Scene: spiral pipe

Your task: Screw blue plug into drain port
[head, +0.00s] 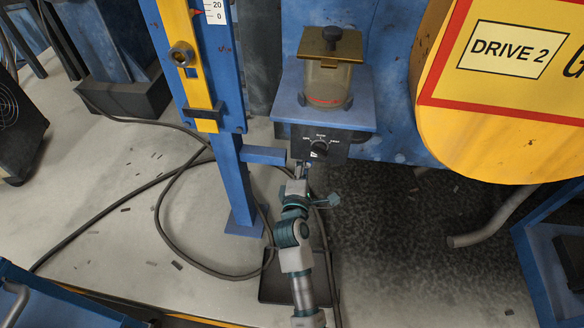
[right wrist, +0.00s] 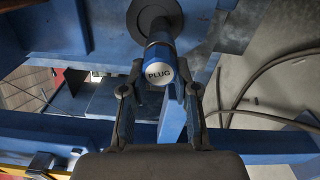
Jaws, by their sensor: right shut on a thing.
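The blue plug (right wrist: 160,53) shows in the right wrist view, with its end cap marked PLUG facing the camera. My right gripper (right wrist: 159,72) is shut on it, one finger on each side. Beyond the plug is a dark round flange (right wrist: 148,8), which looks like the drain port. The plug is in line with it and appears to meet it; how deep it sits I cannot tell. In the head view my right gripper (head: 303,168) is just below the dark dial box, and the plug and port are hidden there. My left gripper is not in view.
A glass jar (head: 327,84) with a brass lid stands on a blue bracket (head: 362,112) above the dial box (head: 333,151). A blue post with a yellow gauge (head: 206,65) stands left. A yellow DRIVE 2 drum (head: 470,150) is right. Cables (head: 160,215) loop over the floor.

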